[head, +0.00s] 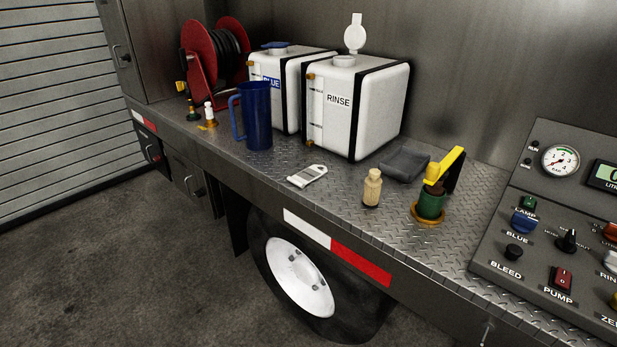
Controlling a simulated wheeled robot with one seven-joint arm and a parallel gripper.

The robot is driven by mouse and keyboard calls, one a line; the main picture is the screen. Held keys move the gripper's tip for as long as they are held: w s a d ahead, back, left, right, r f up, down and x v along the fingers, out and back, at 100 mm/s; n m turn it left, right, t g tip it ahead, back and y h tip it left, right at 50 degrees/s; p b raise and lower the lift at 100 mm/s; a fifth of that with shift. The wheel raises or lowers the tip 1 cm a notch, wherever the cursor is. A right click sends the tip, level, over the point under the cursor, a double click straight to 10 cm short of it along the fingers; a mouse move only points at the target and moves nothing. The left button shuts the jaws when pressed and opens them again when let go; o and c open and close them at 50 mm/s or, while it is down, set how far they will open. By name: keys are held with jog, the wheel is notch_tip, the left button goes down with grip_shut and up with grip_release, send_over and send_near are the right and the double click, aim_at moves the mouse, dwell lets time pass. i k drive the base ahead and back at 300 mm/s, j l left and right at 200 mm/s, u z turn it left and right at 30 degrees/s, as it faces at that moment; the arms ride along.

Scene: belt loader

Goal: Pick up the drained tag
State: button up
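A small flat white tag (307,176) with a grey marked face and a hole at one end lies on the diamond-plate deck (255,172). It is near the deck's front edge, in front of the white RINSE tank. It looks like the tag of the task, but its lettering is too small to read. Nothing lies on top of it. My gripper is not in view.
A blue jug (256,117) stands left of the tag; a cream bottle (372,188) stands to its right. The RINSE tank (371,125) stands behind. A dark cloth (404,164), a yellow-handled green fitting (431,203) and a control panel (535,245) are further right.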

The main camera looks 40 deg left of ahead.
aim_at(302, 179)
jog(key=j+u, duration=0.1)
jog(key=u, duration=0.25)
jog(key=i+j+u, duration=0.1)
jog(key=u, duration=0.25)
jog(key=i+u, duration=0.15)
jog(key=u, duration=0.25)
